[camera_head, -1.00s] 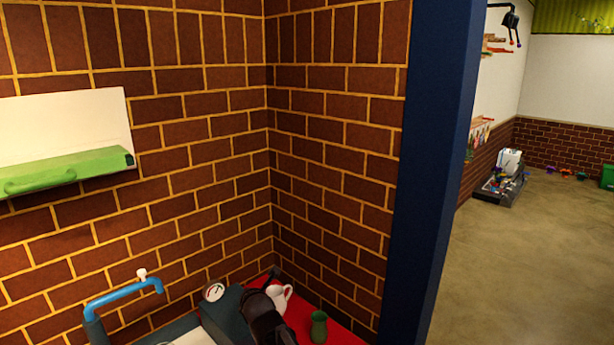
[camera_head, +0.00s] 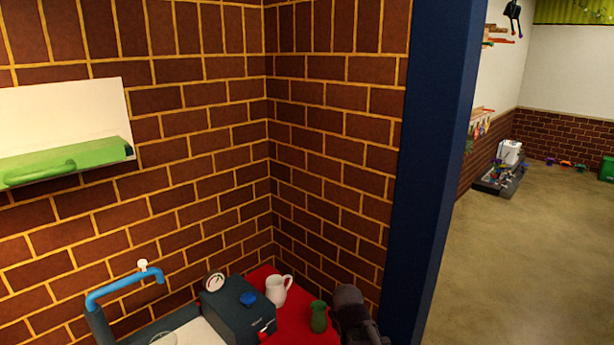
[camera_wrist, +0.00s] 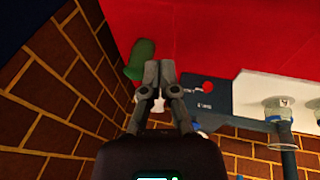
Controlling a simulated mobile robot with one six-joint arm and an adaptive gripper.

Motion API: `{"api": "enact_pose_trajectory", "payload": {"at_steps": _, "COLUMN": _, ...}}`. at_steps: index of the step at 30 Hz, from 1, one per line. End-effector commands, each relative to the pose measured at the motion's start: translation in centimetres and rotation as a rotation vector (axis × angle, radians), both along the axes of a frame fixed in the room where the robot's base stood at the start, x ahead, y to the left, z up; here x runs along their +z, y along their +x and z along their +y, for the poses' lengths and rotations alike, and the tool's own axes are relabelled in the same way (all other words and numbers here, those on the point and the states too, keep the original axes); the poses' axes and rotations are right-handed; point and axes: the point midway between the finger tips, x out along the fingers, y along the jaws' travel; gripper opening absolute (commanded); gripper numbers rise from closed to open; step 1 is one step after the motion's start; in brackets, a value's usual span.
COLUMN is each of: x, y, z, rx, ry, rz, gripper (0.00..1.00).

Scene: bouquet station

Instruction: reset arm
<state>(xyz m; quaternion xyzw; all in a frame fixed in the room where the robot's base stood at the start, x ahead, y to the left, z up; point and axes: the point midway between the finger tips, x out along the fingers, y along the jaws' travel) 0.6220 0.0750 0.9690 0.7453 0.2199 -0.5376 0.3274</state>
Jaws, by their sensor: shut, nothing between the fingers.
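My gripper shows in the wrist view (camera_wrist: 160,72), with its two fingers together and nothing between them. In the head view my dark arm is at the bottom, right of the green vase (camera_head: 318,317); the gripper's fingers cannot be made out there. The green vase stands on the red surface (camera_head: 290,327) in the corner. In the wrist view the green vase (camera_wrist: 140,60) is just left of the fingertips, and the view looks turned over.
A white pitcher (camera_head: 277,290) stands behind the vase. A dark box (camera_head: 240,308) with a dial and blue knob, and a blue faucet (camera_head: 125,285), are to the left. A green shelf (camera_head: 65,163) hangs on the brick wall. A blue post (camera_head: 432,170) rises at the right.

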Motion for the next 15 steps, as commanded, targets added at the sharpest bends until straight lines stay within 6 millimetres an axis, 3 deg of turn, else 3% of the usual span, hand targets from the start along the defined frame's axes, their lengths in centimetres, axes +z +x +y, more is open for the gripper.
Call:
{"api": "enact_pose_trajectory", "payload": {"at_steps": 6, "x": -0.7, "y": -4.1, "z": -4.2, "rx": -0.383, "ry": 0.095, "rz": 0.15, "gripper": 0.0}}
{"api": "enact_pose_trajectory", "payload": {"at_steps": 15, "x": -1.0, "y": -7.9, "z": -7.2, "rx": -0.747, "ry": 0.15, "rz": 0.286, "gripper": 0.0}}
